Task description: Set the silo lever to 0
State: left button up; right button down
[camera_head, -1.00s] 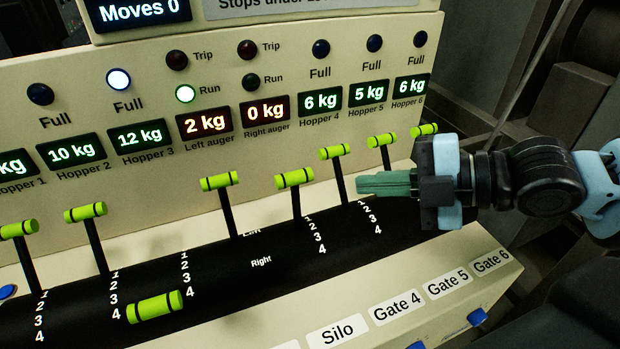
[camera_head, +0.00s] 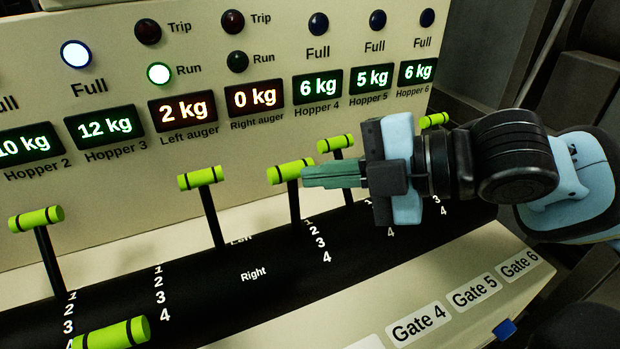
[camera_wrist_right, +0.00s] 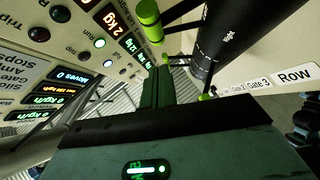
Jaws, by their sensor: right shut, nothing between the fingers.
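The silo lever (camera_head: 290,171) has a lime-green handle with black bands on a black stem. It stands up, with its handle well above the numerals 1 to 4 beside its slot. My right gripper (camera_head: 305,177) is shut and empty, and comes in from the right. Its green fingertips are at the right end of the silo handle and slightly overlap it in the head view; I cannot tell whether they touch. In the right wrist view the shut fingers (camera_wrist_right: 155,88) point towards the panel, near a green handle (camera_wrist_right: 148,14) I cannot identify for sure. My left gripper is not in view.
The row lever (camera_head: 200,178) stands left of the silo lever, and the gate 4 lever (camera_head: 335,142) is close on its right. The gate 3 lever (camera_head: 110,334) is pulled low. The gate 6 lever (camera_head: 435,120) shows behind my gripper. The display panel (camera_head: 220,150) rises behind.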

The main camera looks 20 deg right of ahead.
aim_at(299, 161)
jog(key=w, duration=0.1)
jog(key=w+f, duration=0.1)
jog(key=w, duration=0.1)
jog(key=shift+f, duration=0.2)
jog(key=shift+w+f, duration=0.15)
jog(key=shift+w, duration=0.1)
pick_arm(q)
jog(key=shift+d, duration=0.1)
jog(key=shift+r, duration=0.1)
pick_arm(e)
jog(key=shift+w+r+p, duration=0.2)
jog(key=shift+p, duration=0.25)
jog(key=shift+m+g+h, duration=0.3)
jog(key=shift+m+g, duration=0.3)
jog(key=shift+g, duration=0.3)
jog(key=w+p, duration=0.4)
jog(key=shift+w+a+r, duration=0.1)
jog(key=shift+w+r, duration=0.05)
jog(key=shift+w, duration=0.05)
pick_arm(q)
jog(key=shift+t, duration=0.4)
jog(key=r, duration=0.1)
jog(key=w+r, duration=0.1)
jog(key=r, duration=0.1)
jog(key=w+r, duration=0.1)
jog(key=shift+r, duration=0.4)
pick_arm(e)
jog(key=w+f, duration=0.3)
jog(key=w, duration=0.2)
jog(key=shift+w, duration=0.4)
